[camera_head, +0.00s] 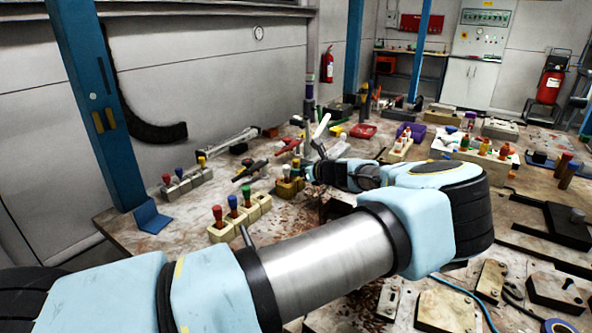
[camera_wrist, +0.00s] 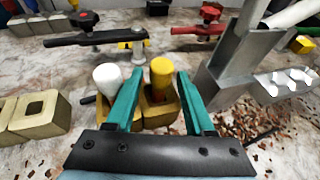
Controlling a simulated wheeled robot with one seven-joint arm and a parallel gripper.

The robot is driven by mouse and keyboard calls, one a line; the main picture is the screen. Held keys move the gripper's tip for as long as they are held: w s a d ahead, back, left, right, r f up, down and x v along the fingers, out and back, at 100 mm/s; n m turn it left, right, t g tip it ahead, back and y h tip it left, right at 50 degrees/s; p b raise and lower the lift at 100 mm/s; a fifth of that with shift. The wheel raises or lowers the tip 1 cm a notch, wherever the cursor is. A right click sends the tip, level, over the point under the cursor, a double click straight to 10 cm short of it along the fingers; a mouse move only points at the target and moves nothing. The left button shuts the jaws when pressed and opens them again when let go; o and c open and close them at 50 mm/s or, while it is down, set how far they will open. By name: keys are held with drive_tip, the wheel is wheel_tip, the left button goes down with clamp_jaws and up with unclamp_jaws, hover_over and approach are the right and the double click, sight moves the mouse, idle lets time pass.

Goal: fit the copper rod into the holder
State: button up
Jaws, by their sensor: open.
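My gripper (camera_wrist: 160,76) is open, with its two teal fingers on either side of a yellow-topped peg (camera_wrist: 161,72). The peg stands upright in a gold block (camera_wrist: 160,112), and I cannot tell whether a finger touches it. A white-topped peg (camera_wrist: 107,77) stands just outside the left finger, in a neighbouring block. No rod in the wrist view is clearly copper. In the head view a brown, copper-toned cylinder (camera_head: 568,175) stands at the right; I cannot tell if it is the rod. I cannot identify the holder for certain. My gripper (camera_head: 312,173) is partly hidden in the head view.
A gold block with an empty square hole (camera_wrist: 40,108) is at the left of the wrist view. A grey metal bracket (camera_wrist: 240,65) stands close on the right. Black-handled (camera_wrist: 90,38) and red-handled (camera_wrist: 208,22) clamps are behind. Wood chips litter the bench.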

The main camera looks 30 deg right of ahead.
drive_tip(key=b+v, duration=0.3)
drive_tip(key=v, duration=0.7)
drive_tip(key=shift+s+r, duration=0.2)
drive_tip(key=shift+s, duration=0.15)
drive_tip(key=shift+r, duration=0.1)
